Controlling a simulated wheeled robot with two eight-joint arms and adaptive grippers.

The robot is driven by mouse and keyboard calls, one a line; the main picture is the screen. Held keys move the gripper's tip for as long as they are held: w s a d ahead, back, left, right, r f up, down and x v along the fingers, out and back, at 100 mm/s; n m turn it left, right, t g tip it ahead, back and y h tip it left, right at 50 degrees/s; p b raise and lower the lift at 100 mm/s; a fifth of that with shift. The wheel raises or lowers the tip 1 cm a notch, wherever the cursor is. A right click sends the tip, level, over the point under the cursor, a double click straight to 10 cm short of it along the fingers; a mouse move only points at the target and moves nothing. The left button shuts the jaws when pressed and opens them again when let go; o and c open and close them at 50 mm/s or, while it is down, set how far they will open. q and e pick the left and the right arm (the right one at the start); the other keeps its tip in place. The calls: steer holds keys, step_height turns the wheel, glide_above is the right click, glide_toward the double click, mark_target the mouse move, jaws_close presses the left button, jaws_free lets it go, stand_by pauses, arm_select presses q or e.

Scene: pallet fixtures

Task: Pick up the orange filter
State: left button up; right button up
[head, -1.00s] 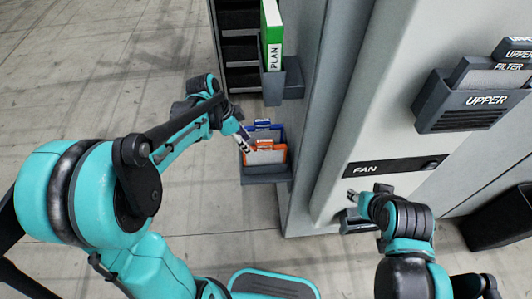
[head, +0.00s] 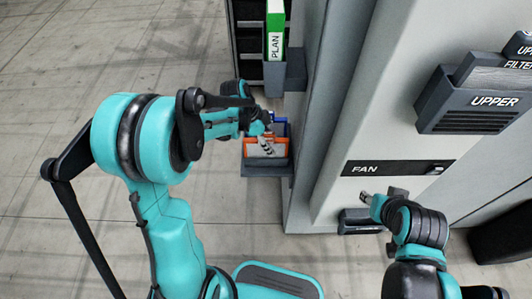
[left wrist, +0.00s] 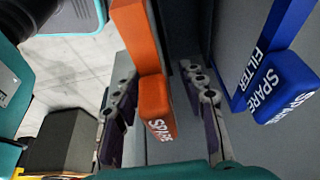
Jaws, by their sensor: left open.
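The orange filter (head: 280,150) stands in a grey bin (head: 266,170) on the side of the cabinet, beside a blue filter (head: 281,119). My left gripper (head: 266,145) is at the orange filter and partly covers it in the head view. In the left wrist view, the orange filter (left wrist: 135,40) and its end tab lie between the two spread fingers of my left gripper (left wrist: 158,80). The jaws are open, with gaps on both sides of the tab. The blue filter (left wrist: 255,60), marked "SPARE FILTER", is outside the right finger. My right gripper (head: 368,197) is near the cabinet front, too small to read.
A green "PLAN" binder (head: 275,30) stands in a holder (head: 290,75) above the bin. The cabinet (head: 370,110) rises to the right, with an "UPPER" pocket (head: 470,110) and a "FAN" strip (head: 395,168). Open floor (head: 60,60) lies left.

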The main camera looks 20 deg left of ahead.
arm_select(q)
steer(key=shift+w+d+f, duration=0.1)
steer(key=shift+f, duration=0.15)
steer(key=shift+r, duration=0.1)
jaws_close()
